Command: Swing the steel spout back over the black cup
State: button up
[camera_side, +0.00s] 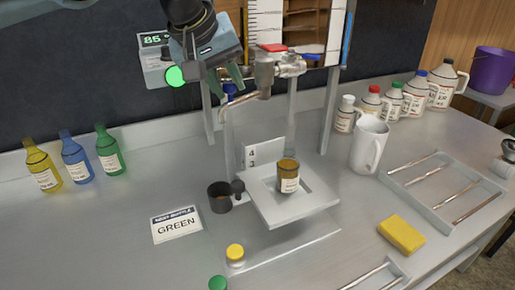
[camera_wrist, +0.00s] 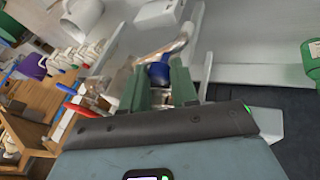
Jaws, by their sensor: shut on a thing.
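The steel spout (camera_side: 245,99) curves left from the valve (camera_side: 264,70) and bends down at its left end. It also shows in the wrist view (camera_wrist: 174,48). A blue knob (camera_wrist: 158,74) sits at the spout between my fingers. My gripper (camera_side: 229,84) is shut on this knob, with one green finger on each side; the wrist view shows the fingers (camera_wrist: 158,88) too. The black cup (camera_side: 219,197) stands low on the left of the platform, below the spout's bent end. I cannot tell whether the tip is exactly above it.
An amber-filled jar (camera_side: 288,176) stands on the raised platform (camera_side: 300,208). Frame posts (camera_side: 330,90) rise close behind the spout. The valve has a red handle (camera_side: 272,47) and a blue handle (camera_side: 305,57). A white pitcher (camera_side: 369,146) and several jugs stand right.

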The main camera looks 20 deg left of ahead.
jog(key=shift+a, duration=0.1)
jog(key=shift+w+a, duration=0.55)
jog(key=shift+a, duration=0.3)
jog(key=shift+w+a, duration=0.1)
jog(key=shift+w+a, duration=0.25)
jog(key=shift+a, duration=0.1)
jog(key=o, duration=0.6)
jog(key=shift+d, duration=0.1)
